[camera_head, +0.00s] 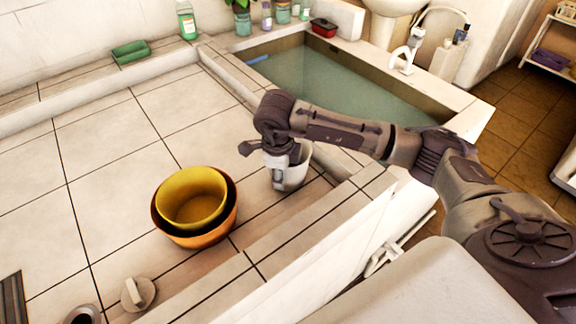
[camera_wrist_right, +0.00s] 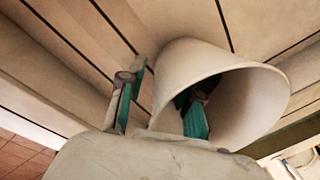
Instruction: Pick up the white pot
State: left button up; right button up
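The white pot (camera_head: 296,174) stands on the tiled counter beside the basin ledge, partly hidden by my right gripper. In the right wrist view the white pot (camera_wrist_right: 215,62) shows its wide mouth towards the camera. My right gripper (camera_head: 280,158) is at the pot's rim. In the wrist view the right gripper (camera_wrist_right: 164,98) has one green-padded finger outside the pot and the other inside its mouth. The pot's wall lies between the fingers, which look spread with a gap to the outer finger. My left gripper is not in view.
Nested yellow and orange bowls (camera_head: 190,200) stand just left of the pot. A water-filled basin (camera_head: 330,80) lies behind, with a tap (camera_head: 405,55). A round knob (camera_head: 138,293) sits at front left. A green dish (camera_head: 130,51) is at the back.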

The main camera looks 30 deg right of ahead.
jog(key=shift+d+f, duration=0.1)
jog(key=shift+f, duration=0.85)
jog(key=shift+c, duration=0.3)
grip_shut()
jog(key=shift+w+r, duration=0.1)
jog(key=shift+r, duration=0.05)
